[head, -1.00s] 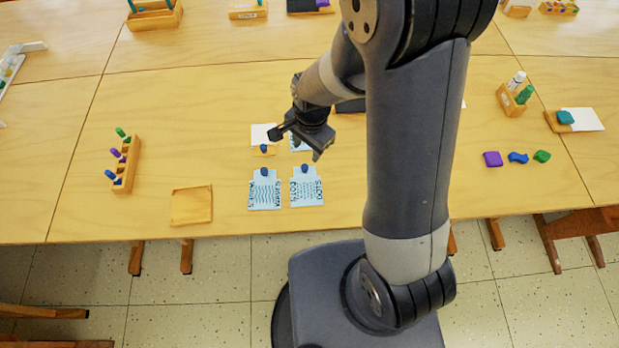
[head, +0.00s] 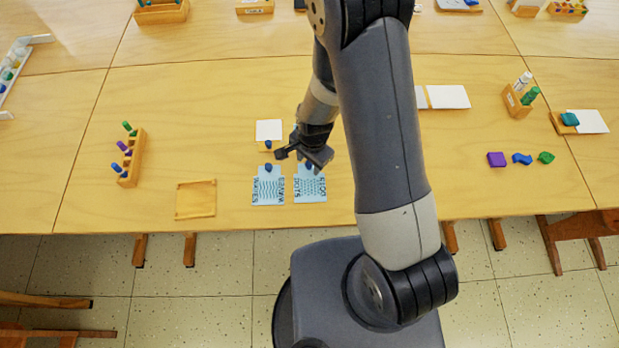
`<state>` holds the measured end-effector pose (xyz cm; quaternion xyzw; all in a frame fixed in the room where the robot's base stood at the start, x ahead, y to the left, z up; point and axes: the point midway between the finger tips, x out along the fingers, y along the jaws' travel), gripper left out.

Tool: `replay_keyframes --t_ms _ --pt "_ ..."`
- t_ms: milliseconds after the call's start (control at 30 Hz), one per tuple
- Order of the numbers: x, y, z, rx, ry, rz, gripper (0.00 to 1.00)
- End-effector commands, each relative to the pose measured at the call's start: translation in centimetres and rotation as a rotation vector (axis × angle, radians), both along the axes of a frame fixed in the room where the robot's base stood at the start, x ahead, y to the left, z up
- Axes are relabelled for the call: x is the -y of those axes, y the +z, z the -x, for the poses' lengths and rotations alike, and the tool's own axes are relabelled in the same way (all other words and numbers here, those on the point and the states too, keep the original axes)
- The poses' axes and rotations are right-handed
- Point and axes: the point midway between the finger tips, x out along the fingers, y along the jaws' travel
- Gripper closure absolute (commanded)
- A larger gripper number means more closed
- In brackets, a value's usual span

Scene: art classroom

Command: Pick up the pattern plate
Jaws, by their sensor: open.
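Two light blue pattern plates with dark blue knobs lie side by side near the table's front edge. The left plate (head: 268,190) has wavy lines and its knob is in plain view. The right plate (head: 310,188) has dots and lettering. My gripper (head: 300,162) is open and empty, over the far end of the right plate and close to its knob (head: 309,166). I cannot tell its exact height or whether it touches the knob. Part of the table behind the right plate is hidden by my gripper.
A white card (head: 269,130) lies behind the left plate. A shallow wooden tray (head: 196,199) sits to the left, with a wooden marker rack (head: 133,158) beyond it. Purple (head: 496,159), blue (head: 522,159) and green (head: 546,157) pieces lie at right. Bare table surrounds the tray.

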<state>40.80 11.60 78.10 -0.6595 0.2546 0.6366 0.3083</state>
Motion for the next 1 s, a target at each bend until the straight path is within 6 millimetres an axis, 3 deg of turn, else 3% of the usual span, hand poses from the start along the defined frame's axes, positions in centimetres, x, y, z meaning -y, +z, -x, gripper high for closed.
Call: replay_keyframes --t_ms 267,833,1000 --pt "-0.03 -0.26 -0.03 0.001 0.001 0.0 0.55" --pt "-0.02 -0.23 -0.02 0.001 0.001 -0.001 1.0" --pt "-0.02 -0.22 -0.02 0.001 0.001 -0.001 1.0"
